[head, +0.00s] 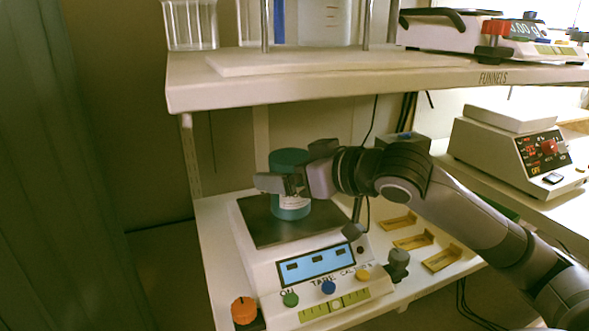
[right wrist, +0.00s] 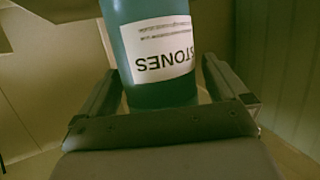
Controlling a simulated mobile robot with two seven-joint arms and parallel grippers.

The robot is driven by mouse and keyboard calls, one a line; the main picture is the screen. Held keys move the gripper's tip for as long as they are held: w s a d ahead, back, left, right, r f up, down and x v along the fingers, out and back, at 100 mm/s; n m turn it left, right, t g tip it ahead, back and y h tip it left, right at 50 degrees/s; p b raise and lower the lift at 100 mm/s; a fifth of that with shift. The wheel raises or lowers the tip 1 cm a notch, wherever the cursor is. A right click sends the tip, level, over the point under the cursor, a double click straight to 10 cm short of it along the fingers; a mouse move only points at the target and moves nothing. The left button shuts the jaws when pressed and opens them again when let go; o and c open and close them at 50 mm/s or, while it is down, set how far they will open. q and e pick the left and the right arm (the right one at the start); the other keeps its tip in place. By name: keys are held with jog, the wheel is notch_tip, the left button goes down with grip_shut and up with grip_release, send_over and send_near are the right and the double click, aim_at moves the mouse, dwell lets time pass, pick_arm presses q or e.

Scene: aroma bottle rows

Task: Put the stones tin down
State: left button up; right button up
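The stones tin (head: 290,208) is a teal cylinder with a white label and a darker teal top. It is upright over the dark plate of the scale (head: 262,229); I cannot tell whether its base touches the plate. My right gripper (head: 284,186) reaches in from the right with its fingers around the tin's middle. In the right wrist view the tin (right wrist: 160,92) sits between the two fingers, its label reading STONES upside down. The fingers look closed against its sides and hide part of it. My left gripper is not in view.
An orange knob (head: 244,310) is at the scale's front left. Several yellow holders (head: 413,241) lie on the shelf at right. An upper shelf (head: 330,80) marked FUNNELS overhangs the scale. Another device (head: 520,150) stands at far right.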

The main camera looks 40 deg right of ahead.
jog(key=shift+r, duration=0.3)
jog(key=shift+s+d+f, duration=0.1)
jog(key=shift+s, duration=0.1)
jog(key=v, duration=0.2)
jog(key=shift+s, duration=0.3)
jog(key=shift+v, duration=1.5)
jog(key=shift+s+d+b, duration=0.15)
jog(key=shift+s+b, duration=0.15)
jog(key=shift+b, duration=0.7)
jog(key=shift+s+d+b, duration=0.1)
jog(key=shift+s+b, duration=0.25)
jog(key=shift+b, duration=0.15)
pick_arm(q)
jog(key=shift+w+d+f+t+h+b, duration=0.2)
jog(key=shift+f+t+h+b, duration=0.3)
jog(key=shift+b, duration=1.15)
pick_arm(e)
jog(key=shift+r+v, duration=0.2)
jog(key=shift+v, duration=0.95)
jog(key=shift+r+v, duration=0.15)
jog(key=shift+v, duration=1.05)
